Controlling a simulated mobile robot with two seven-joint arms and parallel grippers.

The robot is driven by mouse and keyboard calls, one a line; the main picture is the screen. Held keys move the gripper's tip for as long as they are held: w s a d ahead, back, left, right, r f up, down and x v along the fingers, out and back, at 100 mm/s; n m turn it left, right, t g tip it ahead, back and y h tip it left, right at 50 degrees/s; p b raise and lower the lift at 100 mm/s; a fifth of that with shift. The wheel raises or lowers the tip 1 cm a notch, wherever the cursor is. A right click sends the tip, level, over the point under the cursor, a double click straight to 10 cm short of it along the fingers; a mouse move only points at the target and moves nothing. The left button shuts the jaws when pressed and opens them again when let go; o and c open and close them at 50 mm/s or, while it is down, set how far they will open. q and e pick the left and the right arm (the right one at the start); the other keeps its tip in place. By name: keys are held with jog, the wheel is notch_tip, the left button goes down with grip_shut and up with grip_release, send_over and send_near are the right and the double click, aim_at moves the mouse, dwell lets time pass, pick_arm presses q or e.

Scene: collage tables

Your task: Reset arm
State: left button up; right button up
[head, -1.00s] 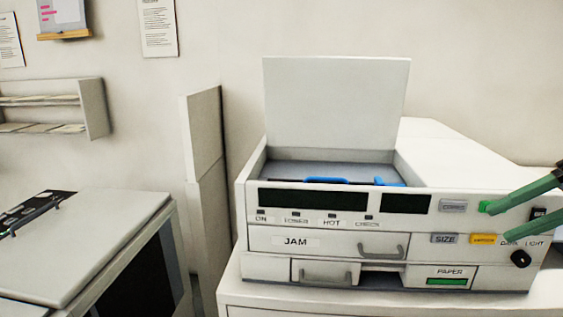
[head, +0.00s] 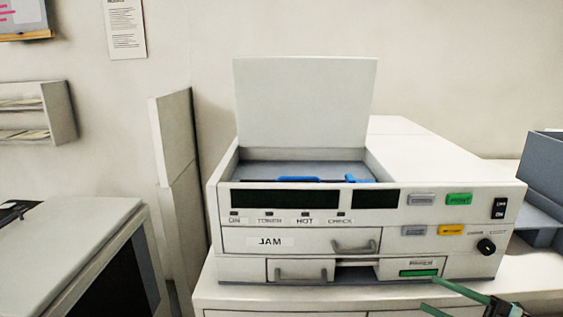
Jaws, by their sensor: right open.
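My right gripper (head: 436,295) shows at the bottom right of the head view, with green fingers spread apart and nothing between them. It is low in front of the white copier (head: 300,211), below its control panel, with the upper finger overlapping the area just under the green paper label (head: 418,273). I cannot tell whether it touches the copier. The copier's lid (head: 305,103) stands open, and blue parts (head: 312,179) show in the tray inside. My left gripper is not in view.
The copier stands on a white cabinet (head: 235,297). A grey-blue bin or tray (head: 545,185) stands at the right. Another pale machine (head: 70,245) is at the left, with an upright panel (head: 180,160) between. A wall shelf (head: 60,112) hangs at far left.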

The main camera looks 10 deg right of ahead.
jog(key=w+a+f+m+t+h, duration=0.1)
jog(key=a+f+m+t+h, duration=0.1)
jog(key=f+m+h, duration=0.55)
jog(key=w+a+f+m+t+h, duration=0.15)
jog(key=f+m+h, duration=0.35)
jog(key=f, duration=0.6)
jog(key=s+a+f+m+g+h, duration=0.1)
jog(key=s+a+f+g, duration=0.25)
jog(key=s+f, duration=0.4)
jog(key=s+a+f+m+g+h, duration=0.1)
jog(key=s+a+f+g, duration=0.1)
jog(key=s+f+g, duration=0.5)
jog(key=a+f+m+t, duration=0.1)
jog(key=a+m+t, duration=0.2)
jog(key=a, duration=0.8)
jog(key=shift+w+f+m+t, duration=0.3)
jog(key=shift+w+f+m, duration=0.05)
jog(key=shift+m, duration=0.8)
